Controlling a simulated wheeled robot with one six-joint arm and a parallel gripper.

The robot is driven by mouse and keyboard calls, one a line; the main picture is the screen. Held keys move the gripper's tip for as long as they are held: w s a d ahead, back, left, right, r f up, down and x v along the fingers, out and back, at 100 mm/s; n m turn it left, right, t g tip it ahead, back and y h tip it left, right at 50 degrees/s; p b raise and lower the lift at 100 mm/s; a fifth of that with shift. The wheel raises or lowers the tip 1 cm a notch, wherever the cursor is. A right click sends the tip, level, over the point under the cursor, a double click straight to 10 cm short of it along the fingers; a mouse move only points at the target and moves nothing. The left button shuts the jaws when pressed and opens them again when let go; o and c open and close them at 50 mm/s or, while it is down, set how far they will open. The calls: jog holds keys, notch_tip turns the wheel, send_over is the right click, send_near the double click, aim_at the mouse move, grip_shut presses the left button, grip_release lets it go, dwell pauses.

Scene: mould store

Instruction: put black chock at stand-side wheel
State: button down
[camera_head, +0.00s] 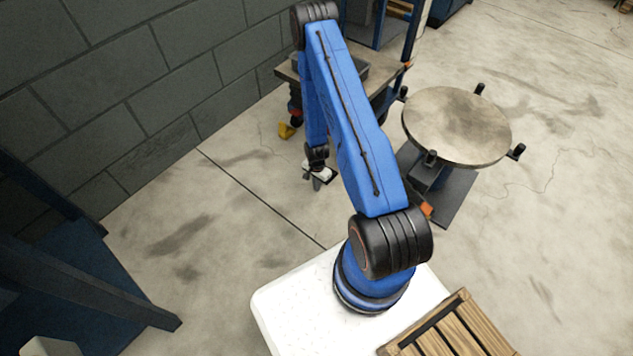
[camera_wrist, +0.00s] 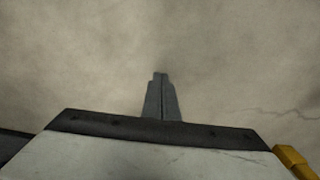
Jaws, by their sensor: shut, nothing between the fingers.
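My gripper (camera_head: 318,182) hangs low over the concrete floor, left of the round stand, below the front of the trolley. In the wrist view its fingers (camera_wrist: 160,95) are shut together with only bare floor beyond them. The trolley (camera_head: 285,72) stands against the wall, partly behind my arm, with one dark wheel (camera_head: 296,117) showing under its left end. A yellow block (camera_head: 286,130) lies on the floor by that wheel; a yellow piece (camera_wrist: 293,160) also shows at the wrist view's lower right. I cannot make out a black chock or the stand-side wheel.
The round-topped stand (camera_head: 456,124) has dark posts around its rim and a dark base plate (camera_head: 455,205). A blue rack (camera_head: 75,275) stands at lower left. A grey block wall (camera_head: 130,90) runs behind. A wooden slatted piece (camera_head: 455,330) is at the bottom. Floor is clear at left centre.

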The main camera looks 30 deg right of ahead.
jog(key=shift+w+d+r, duration=0.1)
jog(key=shift+w+d, duration=0.15)
jog(key=shift+d, duration=0.35)
jog(key=shift+w+d, duration=0.25)
jog(key=shift+d, duration=0.35)
jog(key=shift+w+d+r, duration=0.1)
jog(key=shift+w+d, duration=0.15)
jog(key=shift+d, duration=0.35)
jog(key=shift+d, duration=0.1)
jog(key=w+d, duration=0.1)
jog(key=d, duration=0.1)
jog(key=w+d, duration=0.1)
jog(key=d, duration=0.2)
jog(key=w+d, duration=0.1)
jog(key=d, duration=0.2)
jog(key=shift+d, duration=0.1)
